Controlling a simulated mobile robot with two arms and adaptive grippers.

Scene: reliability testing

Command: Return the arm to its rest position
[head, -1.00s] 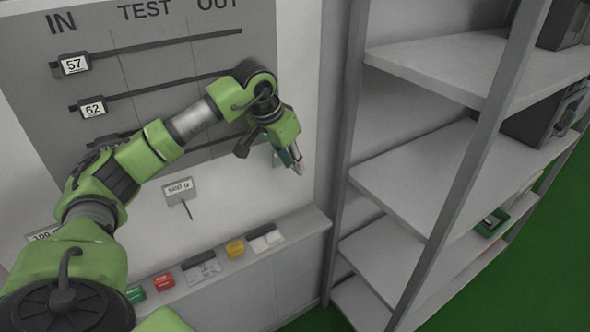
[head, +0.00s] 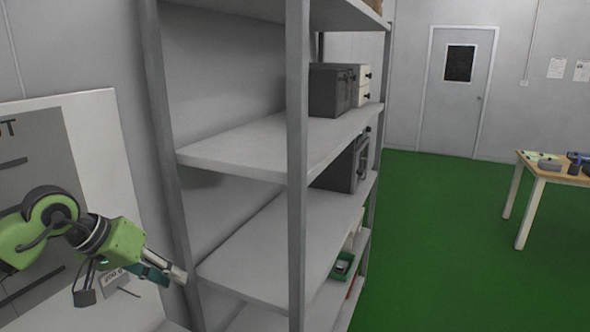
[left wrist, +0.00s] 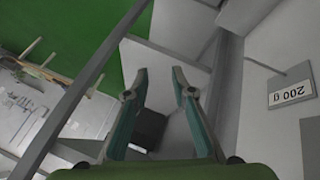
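My left arm is green and comes in at the left edge of the head view. Its left gripper (head: 172,274) points right and down, close to the near post of the shelf rack in the picture. In the left wrist view the two teal fingers (left wrist: 159,78) stand apart with nothing between them, so the gripper is open and empty. My right gripper is in neither view.
A grey shelf rack (head: 297,150) stands right beside the gripper, with dark boxes (head: 330,92) and a green bin (head: 342,264) on it. A grey board (head: 30,160) is on the left. Open green floor (head: 440,230), a door (head: 458,100) and a wooden table (head: 545,172) lie farther right.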

